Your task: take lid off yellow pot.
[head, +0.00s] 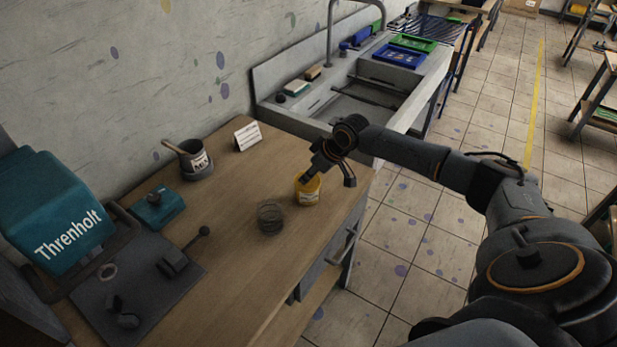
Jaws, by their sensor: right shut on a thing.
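The yellow pot (307,193), with a pale label, stands upright on the wooden bench near its right edge. My right gripper (312,174) reaches down from the right over the pot's top and is shut on its lid. The fingers cover most of the lid, so its rim and any gap to the pot cannot be made out. My left gripper is not in view.
A wire coil (270,217) stands just left of the pot on the bench (225,255). A grey pot with a brush (197,160), a white card (247,136) and a teal box (158,206) stand farther back. A teal machine (62,215) is at left, a sink (370,98) behind.

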